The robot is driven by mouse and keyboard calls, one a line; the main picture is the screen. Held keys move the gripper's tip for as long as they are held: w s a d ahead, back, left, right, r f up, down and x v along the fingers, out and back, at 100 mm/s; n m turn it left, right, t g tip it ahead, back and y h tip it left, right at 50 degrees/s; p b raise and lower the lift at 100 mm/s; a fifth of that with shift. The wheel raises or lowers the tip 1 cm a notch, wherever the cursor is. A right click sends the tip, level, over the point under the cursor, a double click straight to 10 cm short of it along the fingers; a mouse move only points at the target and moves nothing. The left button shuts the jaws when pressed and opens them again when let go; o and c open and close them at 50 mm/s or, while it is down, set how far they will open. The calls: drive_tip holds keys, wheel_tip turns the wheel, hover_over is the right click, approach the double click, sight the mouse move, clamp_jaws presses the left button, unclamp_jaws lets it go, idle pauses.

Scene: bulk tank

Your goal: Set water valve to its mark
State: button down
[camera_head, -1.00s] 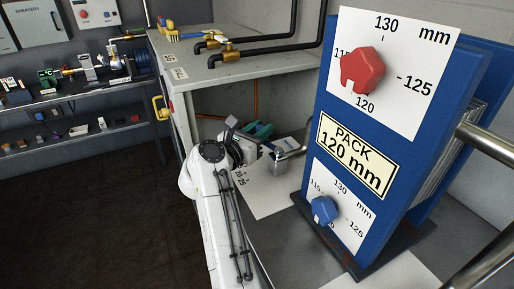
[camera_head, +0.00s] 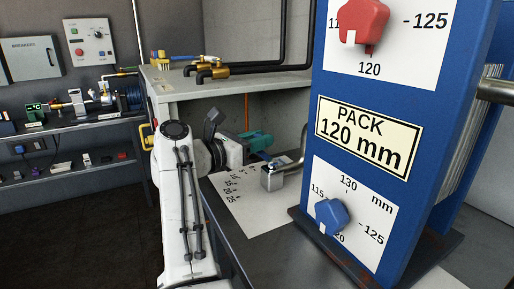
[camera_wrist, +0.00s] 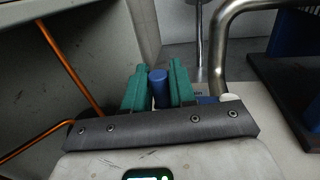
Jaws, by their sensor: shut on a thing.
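The water valve is a small metal valve body (camera_head: 272,178) on a white scale sheet (camera_head: 262,217) with printed numbers, beside the blue panel. A blue handle (camera_head: 265,156) shows at its top. My gripper (camera_head: 258,147), with teal fingers, reaches to this handle from the left in the head view. In the wrist view my gripper (camera_wrist: 160,85) is shut on the handle, and the handle's blue round end (camera_wrist: 158,75) shows between the two fingers. The valve body is mostly hidden in the wrist view. I cannot read which mark the handle points at.
The blue panel (camera_head: 400,130) stands close to the right, with a red knob (camera_head: 362,22), a blue knob (camera_head: 331,214) and a "PACK 120 mm" label (camera_head: 367,137). A grey cabinet (camera_head: 225,80) stands behind. A curved steel pipe (camera_wrist: 225,35) rises near the gripper.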

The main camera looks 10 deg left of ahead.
idle(0.4)
drive_tip(key=c, duration=1)
unclamp_jaws()
drive_tip(key=shift+c, duration=0.2)
drive_tip(key=p+v, duration=0.1)
drive_tip(key=v, duration=0.9)
drive_tip(key=shift+s+a, duration=0.2)
drive_tip(key=shift+a, duration=0.05)
